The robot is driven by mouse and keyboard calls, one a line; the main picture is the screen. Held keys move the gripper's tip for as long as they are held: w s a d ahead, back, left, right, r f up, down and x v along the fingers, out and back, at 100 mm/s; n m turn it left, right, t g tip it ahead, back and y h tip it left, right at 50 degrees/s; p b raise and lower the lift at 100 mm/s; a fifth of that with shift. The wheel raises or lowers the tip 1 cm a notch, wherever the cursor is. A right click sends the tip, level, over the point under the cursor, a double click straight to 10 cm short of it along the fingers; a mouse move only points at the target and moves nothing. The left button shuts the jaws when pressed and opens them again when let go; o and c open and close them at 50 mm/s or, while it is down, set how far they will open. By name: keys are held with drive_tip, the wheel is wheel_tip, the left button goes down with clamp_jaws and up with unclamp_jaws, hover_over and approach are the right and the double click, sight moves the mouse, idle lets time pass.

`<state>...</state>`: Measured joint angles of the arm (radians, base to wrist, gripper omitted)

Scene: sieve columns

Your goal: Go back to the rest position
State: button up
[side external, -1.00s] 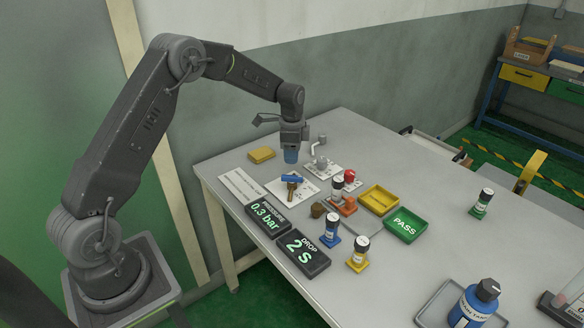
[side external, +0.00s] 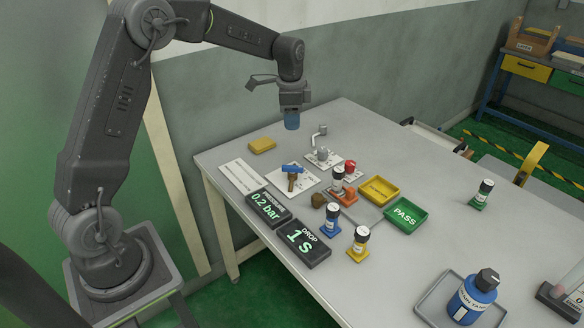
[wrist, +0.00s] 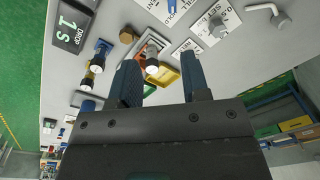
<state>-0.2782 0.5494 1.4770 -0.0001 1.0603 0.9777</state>
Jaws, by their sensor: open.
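My gripper (side external: 291,122) hangs above the back part of the grey table (side external: 420,190), pointing down, clear of everything. In the wrist view its two blue fingers (wrist: 163,85) stand apart with nothing held between them. Below it are a blue-handled valve (side external: 292,172) on a white plate and a grey bent tap (side external: 321,148) on another plate. The pressure display (side external: 268,209) reads 0.2 bar and the drop display (side external: 302,242) reads 1 s.
Columns with blue (side external: 332,222), yellow (side external: 359,245), orange (side external: 339,185) and green (side external: 482,195) bases stand on the table. A yellow tray (side external: 379,191) and a green PASS tray (side external: 406,214) lie mid-table. A blue bottle (side external: 472,299) stands in a grey tray at front right. The air around my gripper is free.

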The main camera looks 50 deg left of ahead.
drive_tip(key=s+d+r+n+t, duration=0.35)
drive_tip(key=s+d+r, duration=0.55)
drive_tip(key=s+r, duration=0.3)
drive_tip(key=s+d+f+n, duration=0.1)
drive_tip(key=s+d+n, duration=0.1)
drive_tip(key=s, duration=0.6)
drive_tip(key=s+d+f+n+t, duration=0.1)
drive_tip(key=s+d+n, duration=0.1)
drive_tip(key=s, duration=0.7)
drive_tip(key=shift+d, duration=0.5)
